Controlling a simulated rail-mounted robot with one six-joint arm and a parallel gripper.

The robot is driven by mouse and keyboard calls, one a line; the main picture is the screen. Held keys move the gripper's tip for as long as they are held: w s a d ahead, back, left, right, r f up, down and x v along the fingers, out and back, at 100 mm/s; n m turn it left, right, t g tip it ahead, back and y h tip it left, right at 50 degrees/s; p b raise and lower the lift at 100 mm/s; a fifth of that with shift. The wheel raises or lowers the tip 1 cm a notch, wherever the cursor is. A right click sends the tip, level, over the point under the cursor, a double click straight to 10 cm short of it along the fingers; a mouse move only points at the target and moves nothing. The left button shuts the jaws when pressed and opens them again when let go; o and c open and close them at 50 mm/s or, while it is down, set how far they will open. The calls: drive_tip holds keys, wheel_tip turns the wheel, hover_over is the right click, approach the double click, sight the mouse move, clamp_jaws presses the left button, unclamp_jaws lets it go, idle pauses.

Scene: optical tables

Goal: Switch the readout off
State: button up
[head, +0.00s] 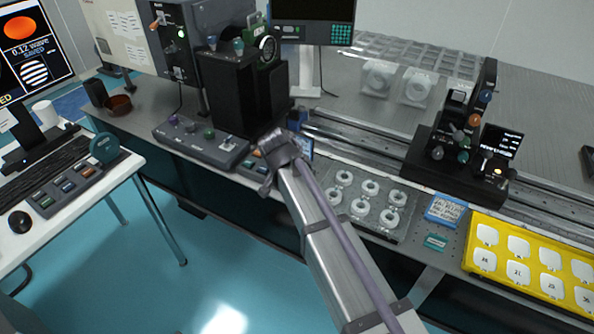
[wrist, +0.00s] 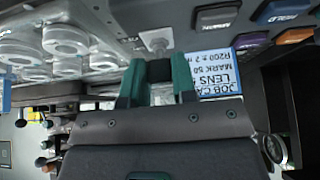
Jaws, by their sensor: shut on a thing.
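In the wrist view my gripper (wrist: 158,80) has its two green fingers closed on a small dark piece (wrist: 159,70). A pale stem or cap (wrist: 155,38) on a grey surface is just beyond it. I cannot tell exactly how the two join. In the head view my wrist (head: 281,148) is over the front edge of the table; the fingers and what they hold are hidden. A small lit display (head: 502,141) stands on the black instrument at the right. Another dark screen with a keypad (head: 340,33) is at the top. I cannot tell which is the readout.
A blue job card (wrist: 217,72) lies close beside the fingers, with labelled buttons (wrist: 282,10) near it. Ring-shaped parts (wrist: 63,40) sit in a clear tray (head: 352,226). A grey control box (head: 190,150), a yellow tray (head: 476,259) and a rail (head: 370,142) are around.

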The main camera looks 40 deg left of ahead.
drive_tip(key=shift+s+f+t+b, duration=0.25)
drive_tip(key=shift+t+b, duration=0.25)
drive_tip(key=shift+t, duration=0.2)
drive_tip(key=shift+r, duration=0.1)
drive_tip(key=o, duration=0.9)
drive_tip(key=shift+r, duration=0.1)
drive_tip(key=p+v, duration=0.8)
drive_tip(key=v, duration=0.2)
drive_tip(key=shift+s+d+r, duration=0.15)
drive_tip(key=shift+s, duration=0.15)
